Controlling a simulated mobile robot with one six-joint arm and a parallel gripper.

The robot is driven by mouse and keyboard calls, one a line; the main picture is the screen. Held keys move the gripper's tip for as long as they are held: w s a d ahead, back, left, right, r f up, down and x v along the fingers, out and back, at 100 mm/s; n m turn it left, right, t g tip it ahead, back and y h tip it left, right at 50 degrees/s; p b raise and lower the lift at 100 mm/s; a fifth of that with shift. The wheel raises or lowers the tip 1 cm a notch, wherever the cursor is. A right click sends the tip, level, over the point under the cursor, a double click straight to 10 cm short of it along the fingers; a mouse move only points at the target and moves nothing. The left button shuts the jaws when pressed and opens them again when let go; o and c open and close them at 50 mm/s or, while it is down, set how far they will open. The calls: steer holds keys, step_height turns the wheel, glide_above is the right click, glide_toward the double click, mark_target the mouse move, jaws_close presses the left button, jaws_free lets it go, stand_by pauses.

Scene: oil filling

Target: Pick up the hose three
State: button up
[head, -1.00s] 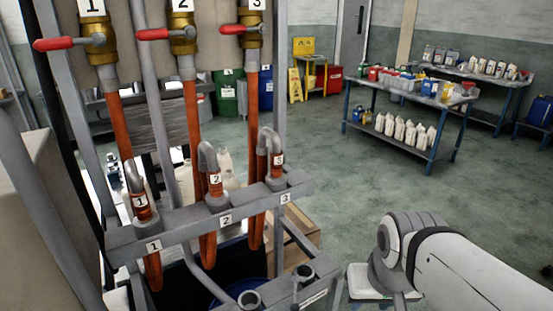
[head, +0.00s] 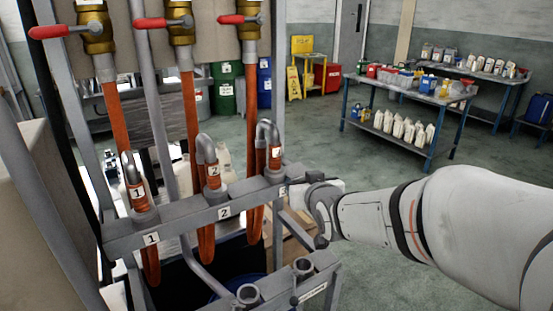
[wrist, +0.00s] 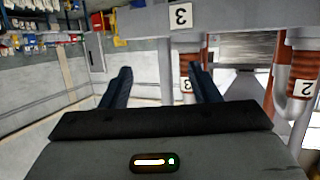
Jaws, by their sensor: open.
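Hose three is an orange hose (head: 250,120) hanging from the third valve. Its grey hooked nozzle (head: 267,133) with a "3" label sits in the rack (head: 183,217) at the right end. In the wrist view, my gripper (wrist: 160,80) is open and empty, with two dark fingers apart. Hose three's orange part (wrist: 187,65) shows upside down between the fingers, close to the right one. I cannot tell whether the finger touches it. In the head view, my gripper's end is beside the rack's "3" plate, and the fingertips are not clear.
Hose two's nozzle (head: 207,150) and hose one's nozzle (head: 128,165) stand left of hose three in the rack. Tables with bottles (head: 410,90) stand at the back right. The floor between is free.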

mark_target(276, 154)
steer(key=w+a+r+t, duration=0.1)
steer(key=w+a+r+t+y, duration=0.1)
steer(key=a, duration=0.1)
steer(key=w+a+r+n+t+y, duration=0.1)
steer(key=a, duration=0.1)
steer(key=shift+w, duration=0.2)
steer(key=shift+p+x, duration=1.3)
steer(key=shift+x, duration=2.3)
steer(key=shift+a, duration=0.1)
steer(key=shift+c, duration=0.4)
jaws_close()
